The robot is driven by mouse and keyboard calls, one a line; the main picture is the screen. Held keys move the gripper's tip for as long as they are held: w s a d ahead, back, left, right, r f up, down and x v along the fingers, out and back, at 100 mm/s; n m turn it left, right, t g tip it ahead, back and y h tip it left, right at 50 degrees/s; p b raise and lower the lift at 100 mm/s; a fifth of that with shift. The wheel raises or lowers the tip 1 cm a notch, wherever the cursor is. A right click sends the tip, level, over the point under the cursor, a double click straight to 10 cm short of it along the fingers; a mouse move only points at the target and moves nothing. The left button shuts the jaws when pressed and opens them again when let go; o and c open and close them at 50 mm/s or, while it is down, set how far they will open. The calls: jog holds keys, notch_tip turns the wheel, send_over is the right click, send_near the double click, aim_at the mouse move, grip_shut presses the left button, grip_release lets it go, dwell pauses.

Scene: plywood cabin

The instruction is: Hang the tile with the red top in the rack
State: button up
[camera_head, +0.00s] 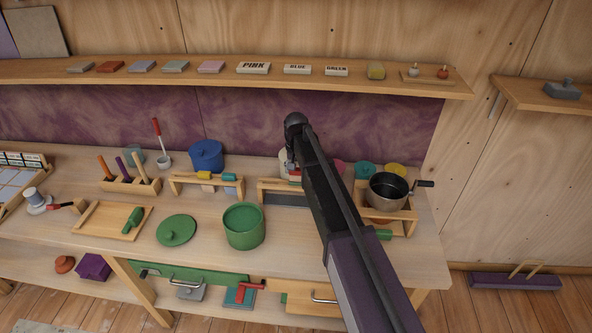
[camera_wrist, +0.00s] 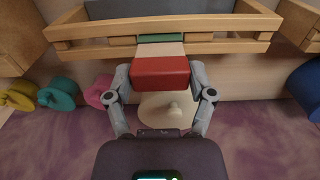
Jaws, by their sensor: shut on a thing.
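The tile with the red top (camera_wrist: 160,72) is between the fingers of my gripper (camera_wrist: 160,80) in the wrist view. Its red end faces the camera, and a pale part reaches toward the rack. The wooden rack (camera_wrist: 225,43), with two rails and a dark grey panel, is just beyond the tile; a green strip shows at its near rail. I cannot tell whether the tile is seated in the rack. In the head view, the rack (camera_head: 268,184) is partly behind my arm, and a bit of red (camera_head: 294,176) shows by my mostly hidden gripper.
A white knobbed lid (camera_wrist: 168,108) lies close behind the gripper. A green pot (camera_head: 244,226) is in front, and a steel pot (camera_head: 387,190) sits in a wooden frame to the right.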

aim_at(296, 179)
jog(key=shift+f+b, duration=2.25)
jog(key=shift+f, duration=0.1)
jog(key=o, duration=0.9)
jog(key=shift+r, duration=0.1)
